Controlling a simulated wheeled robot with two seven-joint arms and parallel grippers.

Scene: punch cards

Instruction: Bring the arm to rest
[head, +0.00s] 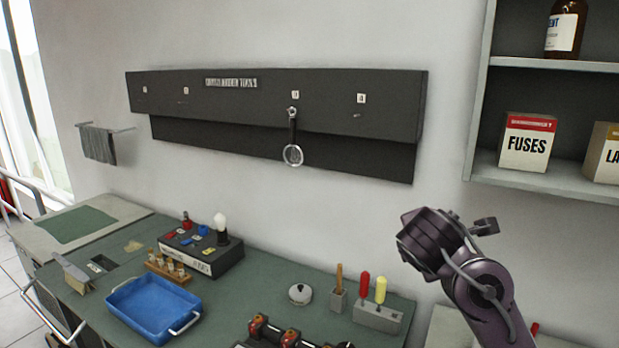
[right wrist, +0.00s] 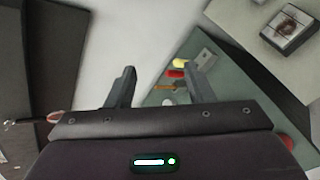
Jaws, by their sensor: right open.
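My right arm (head: 480,280) is raised in front of the wall at the right of the head view, above the workbench and left of the shelf. In the right wrist view my right gripper (right wrist: 161,82) is open, its two fingers apart with nothing between them. The screwdrivers on the bench show beyond the fingers. A ring-ended tool (head: 292,154) hangs from a hook on the dark wall board (head: 230,105), left of the arm and apart from it. My left gripper is out of view.
The green workbench (head: 270,272) holds a blue tray (head: 152,308), a black switch box with a bulb (head: 221,229) and a screwdriver holder (head: 377,317). A grey shelf (head: 540,180) with a fuses box (head: 526,142) juts out at right. Open air lies before the board.

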